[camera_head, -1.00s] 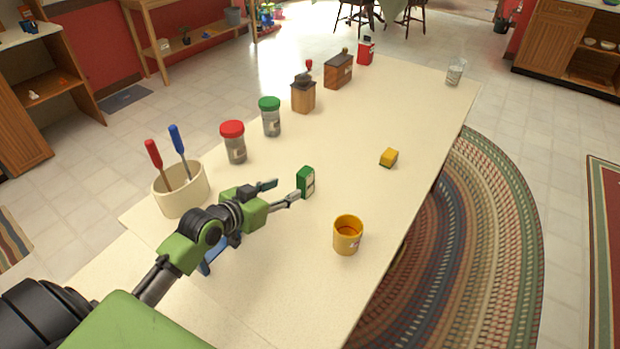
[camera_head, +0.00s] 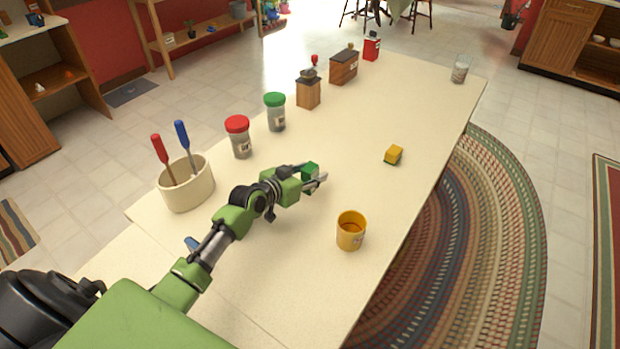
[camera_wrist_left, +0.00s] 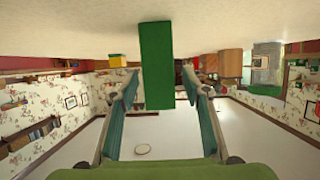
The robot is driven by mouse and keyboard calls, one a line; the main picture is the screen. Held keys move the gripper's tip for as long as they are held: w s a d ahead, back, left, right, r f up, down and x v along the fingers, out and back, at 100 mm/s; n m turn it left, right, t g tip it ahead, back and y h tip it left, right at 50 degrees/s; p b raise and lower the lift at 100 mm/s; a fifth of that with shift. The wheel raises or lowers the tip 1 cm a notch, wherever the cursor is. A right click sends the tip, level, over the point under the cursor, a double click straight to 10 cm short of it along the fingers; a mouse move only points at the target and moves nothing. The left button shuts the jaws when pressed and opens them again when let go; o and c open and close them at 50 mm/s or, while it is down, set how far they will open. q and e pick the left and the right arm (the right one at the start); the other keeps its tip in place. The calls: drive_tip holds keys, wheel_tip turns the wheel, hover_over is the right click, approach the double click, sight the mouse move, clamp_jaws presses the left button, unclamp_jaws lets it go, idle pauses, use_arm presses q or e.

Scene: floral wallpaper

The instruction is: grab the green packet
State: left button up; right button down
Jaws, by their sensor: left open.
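The green packet (camera_head: 311,172) stands upright on the cream table, partly hidden by my left gripper (camera_head: 314,176) in the head view. In the left wrist view, which appears upside down, the packet (camera_wrist_left: 156,65) is a tall green block between the two fingers of my left gripper (camera_wrist_left: 167,92). The fingers are open, with a gap on each side of the packet. My right gripper is not in view.
A yellow mug (camera_head: 351,232) stands to the right of the packet, nearer me. A yellow sponge (camera_head: 394,154) lies further right. Red-lidded (camera_head: 240,140) and green-lidded jars (camera_head: 276,112) and a crock (camera_head: 188,184) line the left side.

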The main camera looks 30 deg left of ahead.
use_arm(q)
drive_tip(key=c, duration=1.1)
